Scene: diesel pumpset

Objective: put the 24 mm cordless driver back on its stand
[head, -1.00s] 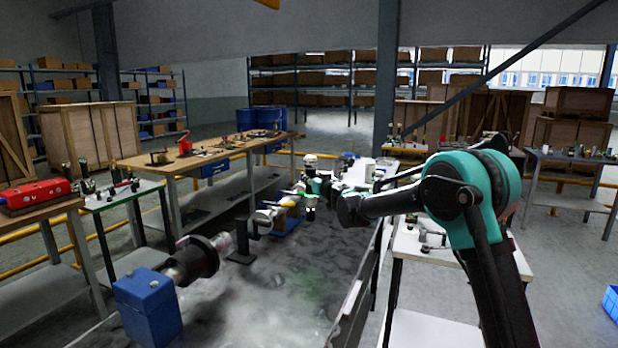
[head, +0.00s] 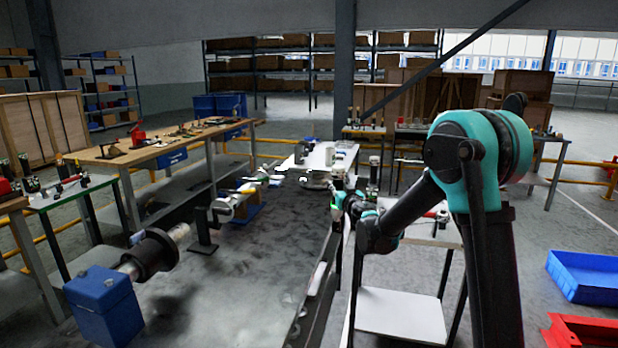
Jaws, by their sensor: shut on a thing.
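My gripper (head: 338,188) is at the far end of my folded arm, in the middle of the head view. It is small there and partly hidden by my own wrist. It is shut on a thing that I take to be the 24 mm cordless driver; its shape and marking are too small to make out. The gripper is by the right edge of the long grey bench, near a white-topped cart (head: 402,312). I cannot make out the driver's stand for certain.
A blue block with a dark shaft (head: 104,304) stands at the near left of the grey bench (head: 235,290). A wooden workbench (head: 150,158) is on the left. A blue crate (head: 585,278) and a red object (head: 580,334) lie on the floor at right.

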